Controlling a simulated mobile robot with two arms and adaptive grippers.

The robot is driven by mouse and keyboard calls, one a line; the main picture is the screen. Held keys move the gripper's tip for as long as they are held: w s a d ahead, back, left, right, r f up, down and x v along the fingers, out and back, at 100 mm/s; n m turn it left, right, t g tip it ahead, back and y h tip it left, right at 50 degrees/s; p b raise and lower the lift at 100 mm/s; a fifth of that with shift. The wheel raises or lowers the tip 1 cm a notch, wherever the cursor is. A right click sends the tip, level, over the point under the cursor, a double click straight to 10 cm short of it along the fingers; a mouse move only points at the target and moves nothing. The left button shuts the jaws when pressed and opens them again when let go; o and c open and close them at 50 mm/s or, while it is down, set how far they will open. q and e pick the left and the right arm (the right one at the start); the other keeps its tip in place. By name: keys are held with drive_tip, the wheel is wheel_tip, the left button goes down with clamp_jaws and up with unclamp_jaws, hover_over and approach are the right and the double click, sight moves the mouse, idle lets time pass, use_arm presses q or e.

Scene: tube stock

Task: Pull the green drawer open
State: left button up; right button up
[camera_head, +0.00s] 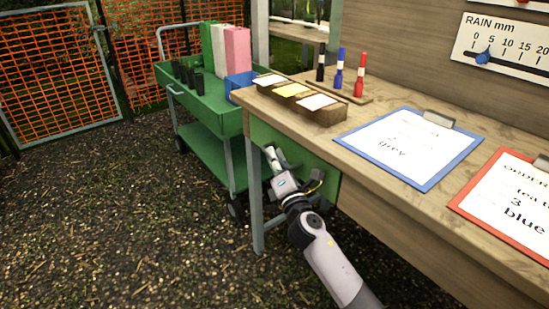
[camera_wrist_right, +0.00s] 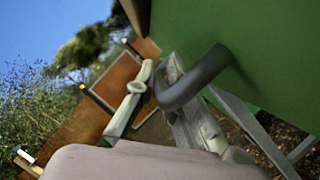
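The green drawer (camera_head: 304,169) is set under the wooden bench top, and its front looks about level with the bench edge. Its front fills the upper right of the right wrist view (camera_wrist_right: 275,50). A dark curved handle (camera_wrist_right: 195,80) stands out from it. My right gripper (camera_head: 275,158) is at the handle. My left gripper is not in view.
A green trolley (camera_head: 210,113) with folders stands left of the bench (camera_head: 375,110). On the bench are a card box (camera_head: 325,119), a pen stand (camera_head: 350,97), a blue clipboard (camera_head: 440,178) and a red clipboard (camera_head: 464,204). The ground in front of the drawer is clear.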

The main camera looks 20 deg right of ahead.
clamp_jaws()
idle(0.4)
